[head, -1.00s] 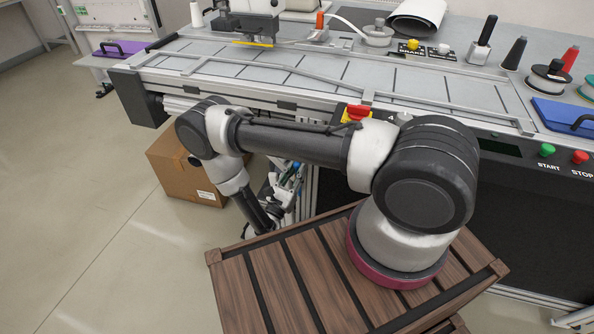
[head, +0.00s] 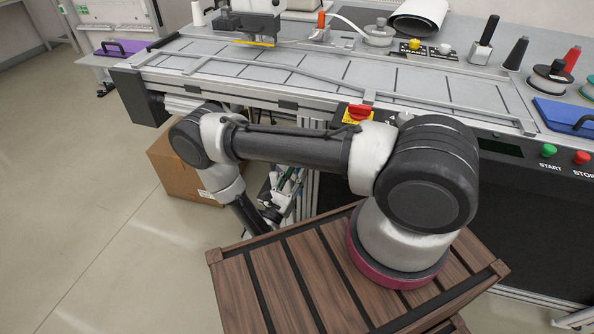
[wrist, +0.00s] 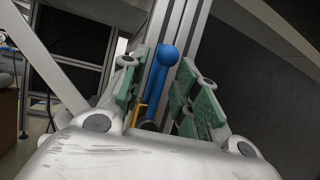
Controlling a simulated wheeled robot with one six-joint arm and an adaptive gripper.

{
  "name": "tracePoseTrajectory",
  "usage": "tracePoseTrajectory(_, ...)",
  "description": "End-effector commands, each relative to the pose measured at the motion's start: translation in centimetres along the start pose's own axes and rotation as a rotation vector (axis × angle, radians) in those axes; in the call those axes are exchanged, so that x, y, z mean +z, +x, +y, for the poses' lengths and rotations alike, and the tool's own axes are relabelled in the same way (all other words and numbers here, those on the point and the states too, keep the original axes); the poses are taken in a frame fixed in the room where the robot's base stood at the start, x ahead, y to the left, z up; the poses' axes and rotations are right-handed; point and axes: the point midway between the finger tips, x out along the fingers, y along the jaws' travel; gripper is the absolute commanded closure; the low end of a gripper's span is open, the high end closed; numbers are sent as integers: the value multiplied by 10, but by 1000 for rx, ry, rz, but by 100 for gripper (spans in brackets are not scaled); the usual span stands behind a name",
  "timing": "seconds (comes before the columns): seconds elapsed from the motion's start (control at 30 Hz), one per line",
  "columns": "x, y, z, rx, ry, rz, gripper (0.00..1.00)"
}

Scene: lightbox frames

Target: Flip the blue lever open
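The blue lever (wrist: 158,78), a rod with a round ball end, shows in the wrist view in front of a grey metal profile (wrist: 182,40). My gripper (wrist: 162,74) is open, with green-padded fingers on either side of the lever. The lever appears between the fingers, with visible gaps, and I see no clear contact. A dark round part (wrist: 149,125) and a yellow piece (wrist: 139,115) are near the lever's lower end. In the head view my gripper is down beside the conveyor frame, mostly hidden by my arm, and I cannot make out the lever there.
The conveyor table (head: 330,72) runs above and behind my arm. A red knob on a yellow plate (head: 358,113) is on its front edge, near my arm. A cardboard box (head: 172,165) stands on the floor beside my forearm. Open floor (head: 90,210) lies to the left.

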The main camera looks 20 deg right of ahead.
Motion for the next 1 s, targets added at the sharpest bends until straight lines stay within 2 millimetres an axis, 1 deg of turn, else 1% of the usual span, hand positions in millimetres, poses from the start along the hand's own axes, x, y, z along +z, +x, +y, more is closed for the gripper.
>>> tracePoseTrajectory(0.03,0,-10,1,6,3,0,69)
tracePoseTrajectory(0.2,0,-38,1,6,3,1,69)
tracePoseTrajectory(0.3,0,-50,1,4,2,0,69)
tracePoseTrajectory(0.4,0,-57,0,3,2,0,69)
tracePoseTrajectory(1.0,0,-58,0,1,1,1,69)
